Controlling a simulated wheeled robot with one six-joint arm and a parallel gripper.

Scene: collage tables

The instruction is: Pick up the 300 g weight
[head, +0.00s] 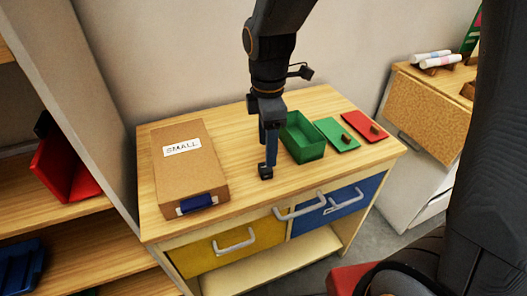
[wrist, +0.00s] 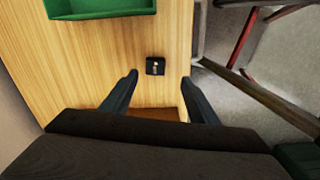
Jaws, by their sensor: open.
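A small black block (head: 265,172), which I take to be the 300 g weight, rests on the wooden tabletop near its front edge. In the wrist view the black block (wrist: 155,66) has a small pale mark on top, too small to read. My gripper (head: 268,160) points down just above it in the head view, and the tips overlap it there. In the wrist view my gripper (wrist: 160,76) is open and empty, its two fingers apart with the block roughly between and just beyond the tips. I cannot tell the exact height.
A cardboard box (head: 184,170) labelled SMALL stands at left. A green tray (head: 303,148), a green mat (head: 331,132) and a red mat (head: 364,124) lie to the right; the mats carry small brown pieces. Drawer handles (head: 300,207) stick out below the front edge.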

